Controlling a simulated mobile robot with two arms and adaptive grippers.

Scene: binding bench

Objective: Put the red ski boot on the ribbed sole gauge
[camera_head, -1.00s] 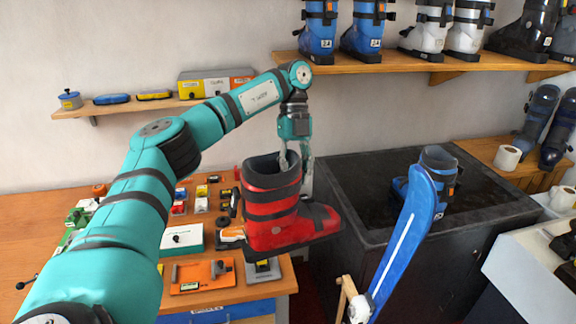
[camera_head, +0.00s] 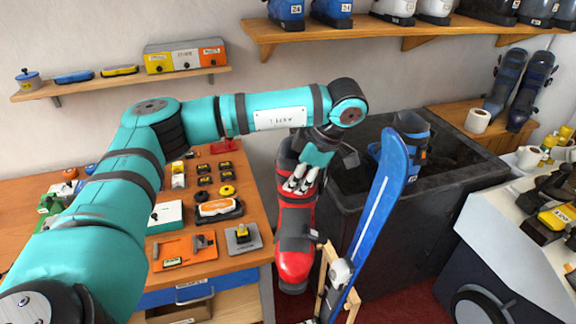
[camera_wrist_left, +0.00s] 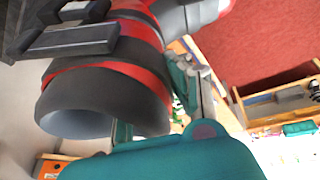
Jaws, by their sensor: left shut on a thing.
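The red ski boot (camera_head: 295,218), with dark bands and cuff, hangs in the air off the right edge of the bench, toe pointing down. My left gripper (camera_head: 300,182) is shut on it near the cuff. In the left wrist view the boot's dark open cuff (camera_wrist_left: 100,108) fills the upper left, with a gripper finger (camera_wrist_left: 205,95) beside it. My right gripper is not in view.
A blue ski (camera_head: 380,215) stands in a wooden stand (camera_head: 327,275) close right of the boot. Behind is a dark tub (camera_head: 385,262) with a blue boot (camera_head: 411,130). Small parts crowd the wooden bench (camera_head: 245,200). A boot shelf (camera_head: 350,33) runs above.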

